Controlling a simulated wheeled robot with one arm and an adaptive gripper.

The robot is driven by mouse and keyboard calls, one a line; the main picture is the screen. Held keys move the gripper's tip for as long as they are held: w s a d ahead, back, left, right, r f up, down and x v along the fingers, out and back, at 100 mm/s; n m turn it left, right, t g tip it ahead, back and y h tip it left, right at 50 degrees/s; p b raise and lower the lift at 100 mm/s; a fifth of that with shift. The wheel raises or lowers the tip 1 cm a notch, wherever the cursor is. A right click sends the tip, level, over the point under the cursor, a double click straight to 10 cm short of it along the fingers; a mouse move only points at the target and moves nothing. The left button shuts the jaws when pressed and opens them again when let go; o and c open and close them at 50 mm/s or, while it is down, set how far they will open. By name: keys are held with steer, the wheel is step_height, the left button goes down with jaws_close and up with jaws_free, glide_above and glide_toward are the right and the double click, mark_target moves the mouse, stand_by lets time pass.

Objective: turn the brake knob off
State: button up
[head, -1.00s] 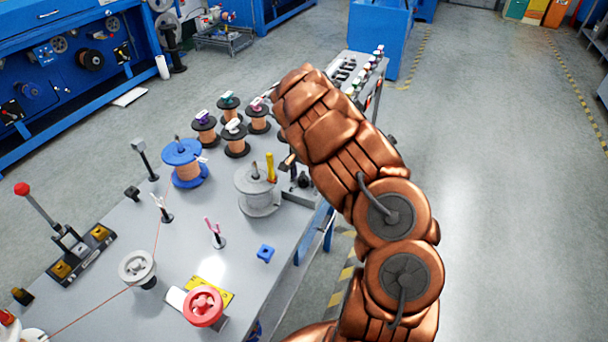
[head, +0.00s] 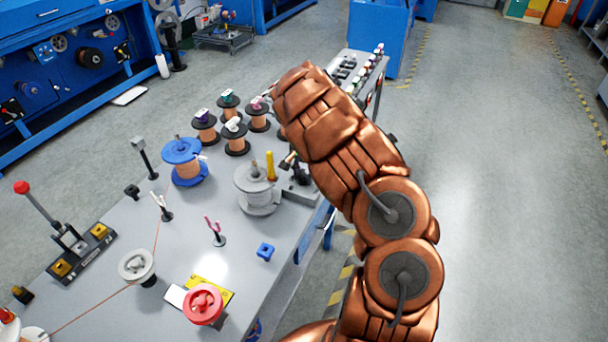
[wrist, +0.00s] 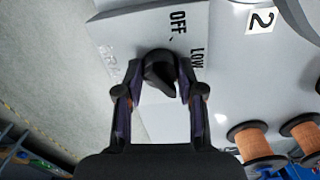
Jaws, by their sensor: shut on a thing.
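The black brake knob (wrist: 160,72) sits on a light grey plate (wrist: 140,35) printed with OFF and LOW in the wrist view. OFF is above and right of the knob, and LOW is to its right. The knob's narrow end points downward and slightly right in the picture, toward my gripper's palm. My gripper (wrist: 160,78) has one finger on each side of the knob and is shut on it. In the head view, my arm hides the knob, and only dark parts of the gripper show beside the grey spool.
A grey spool (head: 258,197) and a yellow upright piece (head: 271,166) stand close to my gripper. A blue spool (head: 183,165), several copper wire spools (head: 236,140) and a red-knobbed lever (head: 40,210) are on the grey table (head: 120,215). Open floor lies right.

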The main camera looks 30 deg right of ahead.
steer(key=shift+w+f+n+b, duration=0.15)
steer(key=shift+n+b, duration=0.15)
steer(key=shift+b, duration=0.2)
steer(key=shift+a+n+b, duration=0.1)
steer(key=shift+n+b, duration=0.5)
steer(key=shift+b, duration=0.15)
steer(key=n+b, duration=0.7)
steer(key=n, duration=0.2)
steer(key=shift+n+b, duration=0.3)
steer(key=shift+b, duration=0.05)
steer(key=n+b, duration=0.2)
steer(key=n, duration=1)
steer(key=shift+r, duration=0.25)
steer(key=shift+n, duration=0.4)
steer(key=o, duration=1.1)
